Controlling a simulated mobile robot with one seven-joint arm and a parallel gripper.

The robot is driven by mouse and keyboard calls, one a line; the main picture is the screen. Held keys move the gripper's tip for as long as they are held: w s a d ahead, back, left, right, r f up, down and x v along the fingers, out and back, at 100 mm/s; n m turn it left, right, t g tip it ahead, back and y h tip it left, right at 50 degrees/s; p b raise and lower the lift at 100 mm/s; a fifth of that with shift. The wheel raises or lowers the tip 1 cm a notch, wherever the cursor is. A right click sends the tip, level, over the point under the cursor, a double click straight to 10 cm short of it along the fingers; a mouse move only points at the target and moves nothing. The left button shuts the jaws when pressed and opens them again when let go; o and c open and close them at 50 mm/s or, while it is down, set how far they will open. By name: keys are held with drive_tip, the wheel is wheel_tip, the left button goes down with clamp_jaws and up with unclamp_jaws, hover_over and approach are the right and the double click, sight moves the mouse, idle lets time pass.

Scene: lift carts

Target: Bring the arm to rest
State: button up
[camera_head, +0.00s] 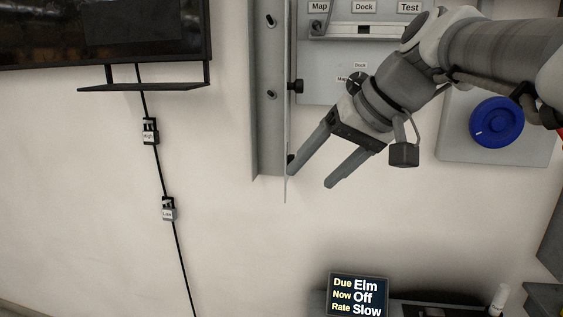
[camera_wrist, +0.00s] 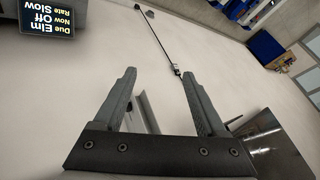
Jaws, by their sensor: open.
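My gripper (camera_head: 310,175) is open and empty in the head view, its two fingers pointing down and to the left in front of the pale wall. My arm comes in from the upper right. The left finger is close to the lower end of a grey metal rail (camera_head: 269,88); I cannot tell whether they touch. In the wrist view my gripper (camera_wrist: 162,88) shows both fingers spread with nothing between their tips.
A grey panel (camera_head: 345,80) with Map, Dock and Test labels is behind my arm. A blue knob (camera_head: 497,122) is at right. A small display (camera_head: 357,296) reads Due Elm, Now Off, Rate Slow. A cord (camera_head: 178,240) with High and Low tags hangs at left, below a dark screen (camera_head: 50,30).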

drive_tip(key=s+d+f+h, duration=0.3)
drive_tip(key=s+d+f, duration=0.1)
drive_tip(key=s+f, duration=0.3)
drive_tip(key=s+d+f+m+h, duration=0.1)
drive_tip(key=s+d+f+h, duration=0.2)
drive_tip(key=s+f, duration=0.5)
wheel_tip(320, 180, down, 3)
drive_tip(key=shift+s+d+m+t, duration=0.3)
drive_tip(key=shift+d, duration=0.3)
